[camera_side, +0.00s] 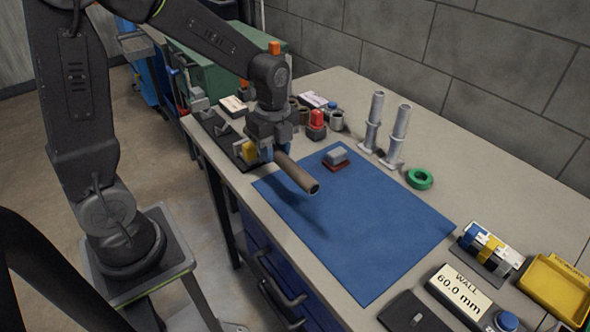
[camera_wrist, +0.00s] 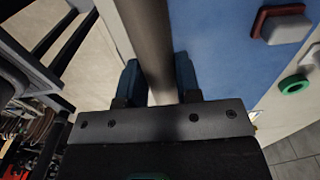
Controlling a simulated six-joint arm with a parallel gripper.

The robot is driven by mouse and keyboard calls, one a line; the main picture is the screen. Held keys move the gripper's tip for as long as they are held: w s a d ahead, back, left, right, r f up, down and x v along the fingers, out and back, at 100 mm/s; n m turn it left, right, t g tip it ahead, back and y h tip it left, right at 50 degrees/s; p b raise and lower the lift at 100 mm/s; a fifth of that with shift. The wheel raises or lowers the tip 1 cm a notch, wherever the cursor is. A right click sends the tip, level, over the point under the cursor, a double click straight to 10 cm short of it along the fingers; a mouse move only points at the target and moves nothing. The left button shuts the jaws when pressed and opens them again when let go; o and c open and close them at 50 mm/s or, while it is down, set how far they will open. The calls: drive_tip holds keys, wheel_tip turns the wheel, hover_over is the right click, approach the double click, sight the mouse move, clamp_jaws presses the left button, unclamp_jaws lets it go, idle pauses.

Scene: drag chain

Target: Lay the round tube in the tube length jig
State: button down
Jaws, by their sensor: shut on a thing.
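The round tube (camera_side: 297,172) is a brown-grey hollow cylinder. My gripper (camera_side: 266,150) is shut on it near one end and holds it above the blue mat's far left corner. The tube tilts down toward the front right, its open end facing the camera. In the wrist view, the tube (camera_wrist: 147,35) runs between the blue fingers of my gripper (camera_wrist: 158,78). A dark base with grey blocks (camera_side: 215,126), possibly the tube length jig, lies at the bench's left edge, left of my gripper and partly hidden by it.
The blue mat (camera_side: 365,225) is mostly clear. A grey block on a red base (camera_side: 336,157) sits on its far side. Two upright silver posts (camera_side: 385,130), a green ring (camera_side: 419,179) and a red-topped item (camera_side: 317,124) stand beyond. A "WALL 60.0 mm" display (camera_side: 459,291) is at front right.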

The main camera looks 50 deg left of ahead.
drive_tip(key=a, duration=0.1)
drive_tip(key=a+r, duration=0.1)
drive_tip(key=s+a+r, duration=0.1)
drive_tip(key=a, duration=0.1)
drive_tip(key=shift+a+r, duration=0.1)
drive_tip(key=shift+r, duration=0.1)
drive_tip(key=a, duration=2.6)
drive_tip(key=shift+a+f, duration=0.25)
drive_tip(key=shift+a, duration=0.05)
drive_tip(key=shift+w, duration=0.1)
drive_tip(key=shift+f, duration=2.65)
drive_tip(key=shift+f, duration=1.5)
drive_tip(key=c, duration=0.7)
unclamp_jaws()
drive_tip(key=shift+c, duration=0.2)
